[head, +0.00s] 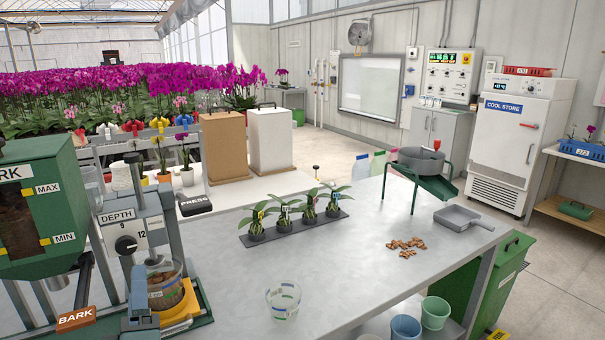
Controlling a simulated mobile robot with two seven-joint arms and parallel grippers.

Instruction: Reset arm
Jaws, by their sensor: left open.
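My left gripper (139,298) shows only in part at the bottom left of the head view, a small grey shape in front of the depth press. It is open, with nothing seen between its fingers. A glass (164,284) of brown bark stands close behind it to the right, on a yellow holder (184,308); I cannot tell whether the gripper touches the holder. My right gripper is not in view.
The green bark dispenser (40,215) and depth dial (125,243) crowd the left. An empty marked glass (284,301), a black tray (292,234) of small orchids, loose bark (407,245) and a grey pan (463,217) are on the bench. The bench's middle right (365,285) is clear.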

